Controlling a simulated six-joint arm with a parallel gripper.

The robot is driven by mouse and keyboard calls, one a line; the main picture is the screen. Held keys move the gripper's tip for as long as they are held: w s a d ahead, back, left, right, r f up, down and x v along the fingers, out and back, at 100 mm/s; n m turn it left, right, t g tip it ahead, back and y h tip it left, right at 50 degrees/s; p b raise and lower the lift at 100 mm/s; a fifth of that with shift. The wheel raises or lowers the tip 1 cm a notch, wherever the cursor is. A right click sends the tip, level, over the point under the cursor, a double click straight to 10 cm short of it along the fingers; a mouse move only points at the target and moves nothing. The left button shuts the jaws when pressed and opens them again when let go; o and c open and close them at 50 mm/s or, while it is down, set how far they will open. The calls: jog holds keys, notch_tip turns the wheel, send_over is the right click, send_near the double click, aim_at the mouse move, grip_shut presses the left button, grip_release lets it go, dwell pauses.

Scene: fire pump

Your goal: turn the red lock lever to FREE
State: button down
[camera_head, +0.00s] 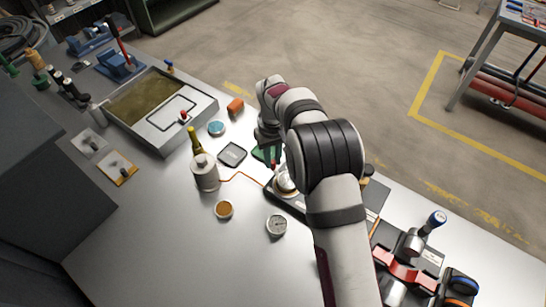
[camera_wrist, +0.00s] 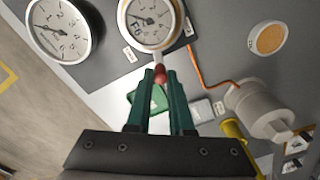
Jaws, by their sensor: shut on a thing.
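My gripper (camera_wrist: 161,78) has dark green fingers, closed around a small red knob (camera_wrist: 160,75) at their tips. I take this knob to be the end of the red lock lever; the rest of the lever is hidden by the fingers. The knob lies just below a round pressure gauge (camera_wrist: 152,20) in the wrist view. Small labels (camera_wrist: 129,55) sit beside the gauge, too small to read. In the head view my gripper (camera_head: 273,163) reaches down to the bench, and my arm covers much of the fixture there.
A metal canister (camera_head: 205,175) stands left of my gripper, with an orange line from it to the fixture. A loose gauge (camera_head: 277,225) and an orange-brown disc (camera_head: 224,209) lie nearer. A tray (camera_head: 205,105) stands behind. A red-and-black fixture (camera_head: 405,272) sits right. The front-left bench is clear.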

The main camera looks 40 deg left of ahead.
jog(key=s+n, duration=0.1)
jog(key=n, duration=0.1)
jog(key=shift+s+a+n, duration=0.15)
jog(key=shift+s+n, duration=0.05)
jog(key=shift+n, duration=0.2)
jog(key=s+n, duration=0.1)
jog(key=n, duration=0.1)
jog(key=shift+s+n, duration=0.3)
jog(key=s+n, duration=0.1)
jog(key=n, duration=0.2)
jog(key=shift+s+d+n, duration=0.3)
jog(key=shift+s, duration=0.1)
jog(key=shift+s+d+n, duration=0.25)
jog(key=shift+s+n, duration=0.1)
jog(key=shift+n, duration=0.4)
jog(key=shift+s+d+n, duration=0.25)
jog(key=shift+s+n, duration=0.1)
jog(key=shift+n, duration=0.4)
jog(key=c, duration=0.8)
grip_release()
jog(key=shift+r, duration=0.1)
